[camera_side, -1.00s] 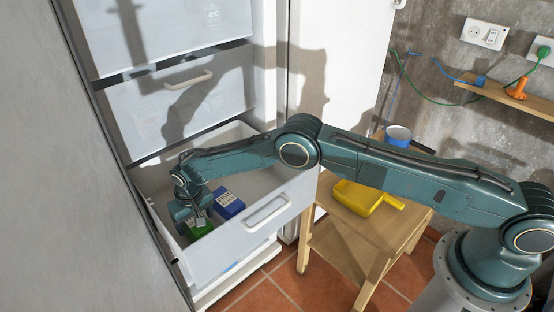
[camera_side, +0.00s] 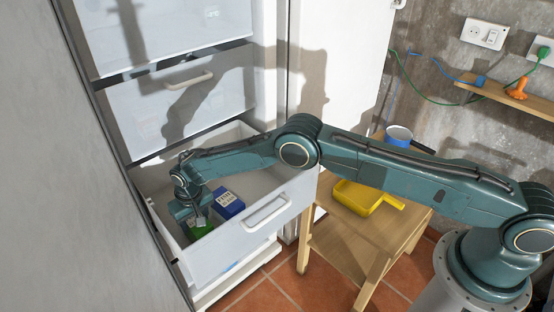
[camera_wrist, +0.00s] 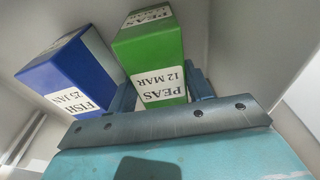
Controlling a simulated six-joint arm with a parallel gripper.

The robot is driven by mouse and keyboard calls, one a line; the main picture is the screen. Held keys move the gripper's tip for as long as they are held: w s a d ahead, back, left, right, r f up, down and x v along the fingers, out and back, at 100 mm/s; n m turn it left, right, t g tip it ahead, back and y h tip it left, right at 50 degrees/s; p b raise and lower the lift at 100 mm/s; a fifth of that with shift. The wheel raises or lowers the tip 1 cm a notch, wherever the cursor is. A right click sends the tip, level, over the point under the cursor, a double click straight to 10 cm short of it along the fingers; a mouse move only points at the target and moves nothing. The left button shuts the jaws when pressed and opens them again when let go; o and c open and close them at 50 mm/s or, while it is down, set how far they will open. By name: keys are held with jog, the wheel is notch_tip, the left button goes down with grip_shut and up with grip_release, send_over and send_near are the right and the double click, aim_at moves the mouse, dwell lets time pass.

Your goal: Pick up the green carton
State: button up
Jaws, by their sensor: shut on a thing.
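The green carton (camera_wrist: 148,50), labelled PEAS 12 MAR, is between the two fingers of my gripper (camera_wrist: 162,88) in the wrist view. In the side view the green carton (camera_side: 201,230) shows low in the open drawer (camera_side: 235,252), under my gripper (camera_side: 198,216). My gripper is shut on the carton. Whether the carton touches the drawer floor I cannot tell. A blue carton (camera_wrist: 70,75), labelled FISH 25 JAN, stands just left of the green one in the wrist view. In the side view the blue carton (camera_side: 228,202) is to its right.
The pulled-out drawer's walls surround my gripper, with a handle (camera_side: 267,212) on its front. Closed drawers (camera_side: 195,98) are above. A wooden table (camera_side: 345,245) with a yellow scoop (camera_side: 362,197) and a blue-and-white pot (camera_side: 398,136) stands to the right.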

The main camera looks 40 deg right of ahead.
jog(key=shift+r, duration=0.15)
notch_tip(320, 180, up, 20)
dwell(0.7)
jog(key=shift+w+d, duration=0.1)
dwell(0.4)
jog(key=s+d+f+m+h, duration=0.15)
jog(key=d+m, duration=0.75)
jog(key=d, duration=2.4)
jog(key=s+d+m+g, duration=0.1)
jog(key=s+d+m, duration=0.7)
jog(key=s+d, duration=1.1)
jog(key=d+f, duration=0.1)
jog(key=d, duration=0.2)
jog(key=shift+s+d+m+g, duration=0.25)
jog(key=shift+s+m+g, duration=0.05)
jog(key=shift+s+g, duration=0.1)
